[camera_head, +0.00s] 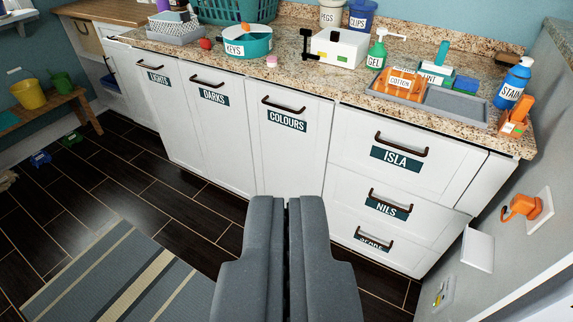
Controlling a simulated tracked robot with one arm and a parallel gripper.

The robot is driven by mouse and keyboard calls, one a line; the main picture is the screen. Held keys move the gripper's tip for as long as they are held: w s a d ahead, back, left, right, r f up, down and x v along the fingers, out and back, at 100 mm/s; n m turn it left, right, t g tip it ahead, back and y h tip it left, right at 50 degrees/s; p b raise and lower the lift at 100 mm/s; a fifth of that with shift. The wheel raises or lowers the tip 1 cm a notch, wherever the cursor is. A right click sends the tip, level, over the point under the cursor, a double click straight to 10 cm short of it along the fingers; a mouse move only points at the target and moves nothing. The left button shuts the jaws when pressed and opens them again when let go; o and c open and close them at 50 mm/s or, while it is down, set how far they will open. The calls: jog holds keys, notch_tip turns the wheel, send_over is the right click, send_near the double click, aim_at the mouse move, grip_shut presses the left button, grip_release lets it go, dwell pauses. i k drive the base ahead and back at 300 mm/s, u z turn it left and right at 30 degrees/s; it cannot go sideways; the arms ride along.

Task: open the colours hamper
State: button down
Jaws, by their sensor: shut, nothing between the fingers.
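The colours hamper (289,150) is a white front in the middle of the counter, labelled "COLOURS" on a dark teal plate. Its dark bar handle (284,105) sits near the top, just above the label. The front looks closed, level with its neighbours. My gripper (287,200) is in the lower middle of the view, grey, shut and empty. In the picture its tips lie below the label, over the bottom of the hamper front. It appears to be apart from the handle. My gripper hides part of the floor and the foot of the cabinets.
The lights hamper (158,100) and darks hamper (210,120) stand to the left, closed. Drawers labelled "ISLA" (397,172) and "NILS" (388,216) are to the right. The granite counter (285,84) holds several items. A striped rug (120,275) lies on dark floor at lower left.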

aim_at(291, 128)
jog(key=u, duration=1.7)
jog(key=k, duration=1.15)
jog(key=z, duration=1)
jog(key=i, duration=1.7)
jog(key=u, duration=0.05)
